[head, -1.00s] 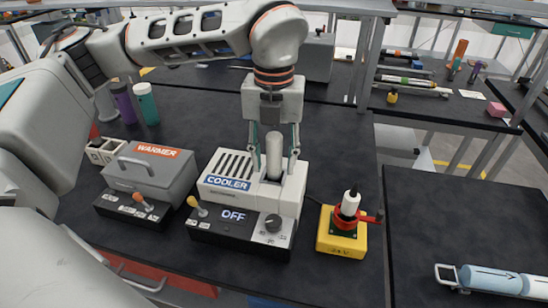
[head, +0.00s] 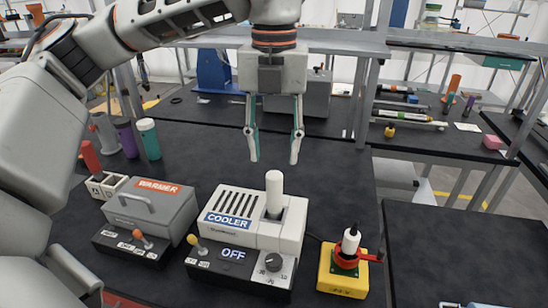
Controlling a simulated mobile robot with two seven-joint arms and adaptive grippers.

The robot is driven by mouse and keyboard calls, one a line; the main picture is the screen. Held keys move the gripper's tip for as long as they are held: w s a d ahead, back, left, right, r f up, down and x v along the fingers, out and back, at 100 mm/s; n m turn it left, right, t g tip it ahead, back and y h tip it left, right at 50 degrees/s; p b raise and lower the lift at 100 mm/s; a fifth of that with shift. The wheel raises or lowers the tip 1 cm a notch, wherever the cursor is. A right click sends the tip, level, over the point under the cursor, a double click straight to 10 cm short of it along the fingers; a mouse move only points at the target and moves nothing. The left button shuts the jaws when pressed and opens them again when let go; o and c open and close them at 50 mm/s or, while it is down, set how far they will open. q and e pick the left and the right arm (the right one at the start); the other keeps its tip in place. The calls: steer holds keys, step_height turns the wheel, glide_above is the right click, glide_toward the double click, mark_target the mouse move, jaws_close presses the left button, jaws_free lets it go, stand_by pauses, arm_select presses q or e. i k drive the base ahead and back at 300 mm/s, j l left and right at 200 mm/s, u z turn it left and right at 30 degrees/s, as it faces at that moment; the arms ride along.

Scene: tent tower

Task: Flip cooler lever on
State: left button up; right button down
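The white cooler (head: 255,213) stands on the dark bench, with a blue COOLER label. Its front panel display (head: 234,254) reads OFF. A small lever with a yellow knob (head: 192,240) stands at the panel's left end, and a dial (head: 273,264) is at the right. A white cylinder (head: 274,188) stands upright in the cooler's opening. My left gripper (head: 274,158) is open and empty, pointing down above and behind the cylinder, apart from it. My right gripper is not in view.
A grey warmer (head: 152,207) with an orange-knobbed lever (head: 138,235) sits just left of the cooler. A yellow box (head: 342,272) holding a small white bottle (head: 351,241) stands to the right. Purple and green-white bottles (head: 149,139) stand at the back left.

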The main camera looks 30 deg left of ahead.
mark_target(192, 239)
steer(key=k, duration=1)
